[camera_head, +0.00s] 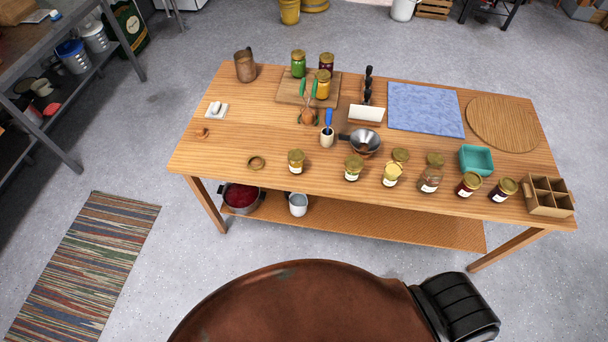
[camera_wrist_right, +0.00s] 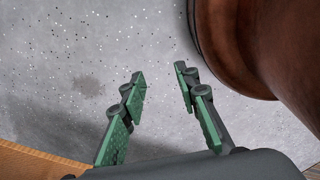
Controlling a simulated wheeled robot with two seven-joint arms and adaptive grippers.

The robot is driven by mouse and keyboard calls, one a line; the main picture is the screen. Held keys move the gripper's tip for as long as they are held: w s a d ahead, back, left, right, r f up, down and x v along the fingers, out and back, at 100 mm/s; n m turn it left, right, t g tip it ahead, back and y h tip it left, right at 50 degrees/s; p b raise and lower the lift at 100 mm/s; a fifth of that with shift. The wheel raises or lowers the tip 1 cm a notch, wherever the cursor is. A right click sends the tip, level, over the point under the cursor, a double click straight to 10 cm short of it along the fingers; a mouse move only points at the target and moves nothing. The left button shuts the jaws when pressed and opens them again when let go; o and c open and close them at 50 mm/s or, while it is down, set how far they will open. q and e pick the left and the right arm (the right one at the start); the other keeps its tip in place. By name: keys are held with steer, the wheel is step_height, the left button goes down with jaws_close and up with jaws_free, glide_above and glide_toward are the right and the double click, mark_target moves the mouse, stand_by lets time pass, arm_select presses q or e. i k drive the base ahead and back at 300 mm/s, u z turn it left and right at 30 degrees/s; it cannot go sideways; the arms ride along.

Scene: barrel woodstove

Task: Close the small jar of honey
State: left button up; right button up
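A row of small jars stands along the front edge of the wooden table in the head view. Which jar is the small honey jar, and whether each is capped, is too small to tell. My right gripper (camera_wrist_right: 160,72) is open and empty above the grey floor in the right wrist view, away from the jars. My left gripper is not in view.
The table (camera_head: 225,120) also holds a metal funnel (camera_head: 365,142), a blue mat (camera_head: 425,109), a teal bin (camera_head: 476,160) and a divided box (camera_head: 550,197). More jars stand on a board (camera_head: 290,92) at the back. The table's left front is mostly clear.

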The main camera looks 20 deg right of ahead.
mark_target(296, 168)
steer(key=z, duration=0.85)
steer(key=i, duration=0.75)
steer(key=u, duration=0.35)
